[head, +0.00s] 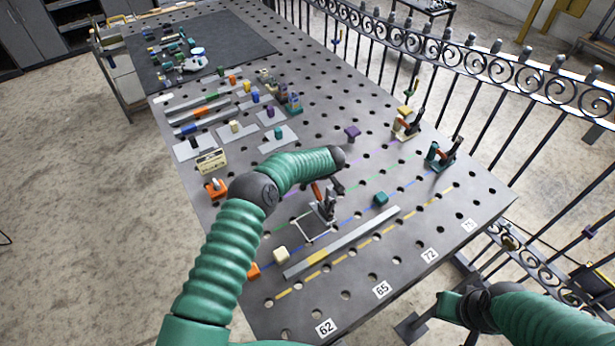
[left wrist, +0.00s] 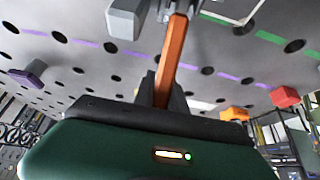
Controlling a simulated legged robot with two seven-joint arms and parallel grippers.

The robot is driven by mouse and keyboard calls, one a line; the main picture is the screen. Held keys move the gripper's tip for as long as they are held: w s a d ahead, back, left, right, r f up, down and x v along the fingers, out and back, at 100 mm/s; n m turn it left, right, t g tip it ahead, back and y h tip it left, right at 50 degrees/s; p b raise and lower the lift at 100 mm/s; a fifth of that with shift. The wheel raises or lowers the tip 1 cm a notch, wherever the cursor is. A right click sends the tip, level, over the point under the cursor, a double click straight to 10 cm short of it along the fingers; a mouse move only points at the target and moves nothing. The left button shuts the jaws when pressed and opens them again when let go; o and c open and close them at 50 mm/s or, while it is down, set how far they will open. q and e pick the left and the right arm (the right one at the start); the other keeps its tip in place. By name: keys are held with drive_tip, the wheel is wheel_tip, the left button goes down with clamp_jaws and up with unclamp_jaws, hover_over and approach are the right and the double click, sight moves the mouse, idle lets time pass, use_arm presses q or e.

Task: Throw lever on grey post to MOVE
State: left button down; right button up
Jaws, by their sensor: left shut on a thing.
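The grey post (head: 326,210) stands on the perforated table, near a white outlined frame, and carries an orange lever (head: 317,192). My left gripper (head: 338,187) is at this lever, reached from above by the green arm. In the left wrist view the orange lever (left wrist: 172,55) runs down between my left fingers (left wrist: 163,92), which are shut on it, and part of the grey post (left wrist: 128,18) shows at the top. I cannot read a MOVE marking. My right gripper (head: 462,308) is off the table's front right edge, away from the post; its jaws are unclear.
A beige post (head: 406,128) and a teal post (head: 440,156) with levers stand at the right. A long grey bar (head: 342,243), a teal block (head: 380,199) and a cream block (head: 281,255) lie near the grey post. An iron fence (head: 480,60) runs behind the table.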

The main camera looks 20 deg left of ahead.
use_arm(q)
drive_tip(key=shift+s+d+f, duration=0.2)
drive_tip(key=shift+f, duration=0.15)
drive_tip(key=c, duration=1.6)
unclamp_jaws()
drive_tip(key=shift+o, duration=1.2)
drive_tip(key=shift+w, duration=0.25)
drive_tip(key=b+v, duration=0.2)
drive_tip(key=v, duration=1.4)
drive_tip(key=shift+r, duration=0.4)
